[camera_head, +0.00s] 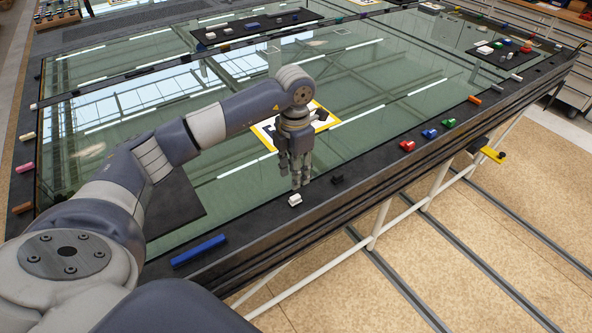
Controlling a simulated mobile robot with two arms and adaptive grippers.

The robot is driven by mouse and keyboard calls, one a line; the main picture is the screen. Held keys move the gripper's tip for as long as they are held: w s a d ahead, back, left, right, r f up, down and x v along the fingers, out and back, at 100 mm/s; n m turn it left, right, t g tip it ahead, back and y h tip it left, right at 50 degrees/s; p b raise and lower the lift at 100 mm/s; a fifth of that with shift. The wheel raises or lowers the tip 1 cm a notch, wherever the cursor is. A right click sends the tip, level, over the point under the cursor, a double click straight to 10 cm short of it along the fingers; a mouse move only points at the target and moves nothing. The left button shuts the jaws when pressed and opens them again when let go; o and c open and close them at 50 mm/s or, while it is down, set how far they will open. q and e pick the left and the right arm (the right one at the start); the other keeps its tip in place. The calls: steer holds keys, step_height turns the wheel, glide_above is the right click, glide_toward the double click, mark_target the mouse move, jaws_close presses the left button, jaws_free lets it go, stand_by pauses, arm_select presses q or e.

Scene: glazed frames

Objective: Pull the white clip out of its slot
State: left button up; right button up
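The white clip (295,200) sits on the dark frame edge of the glazed panel, in the lower middle of the head view. Its slot cannot be made out at this size. My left gripper (300,184) points down just behind and above the clip, its fingertips close to it. A touch cannot be made out, and the small fingers do not show clearly whether they are open or shut. My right gripper is not in view.
A black clip (337,180) is to the right of the white one. Red (407,145), blue (429,133) and green (449,122) clips sit farther along the edge. A blue bar (199,250) lies left of the white clip. A yellow-bordered marker (333,120) lies on the glass.

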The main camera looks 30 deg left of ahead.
mark_target(295, 196)
arm_select(q)
step_height(295, 196, down, 7)
steer(key=b, duration=0.4)
steer(key=shift+r, duration=0.15)
steer(key=shift+f+b, duration=0.6)
steer(key=shift+f, duration=0.3)
steer(key=shift+c, duration=0.3)
jaws_close()
steer(key=shift+w+r, duration=0.25)
steer(key=shift+r, duration=0.25)
steer(key=shift+s, duration=0.1)
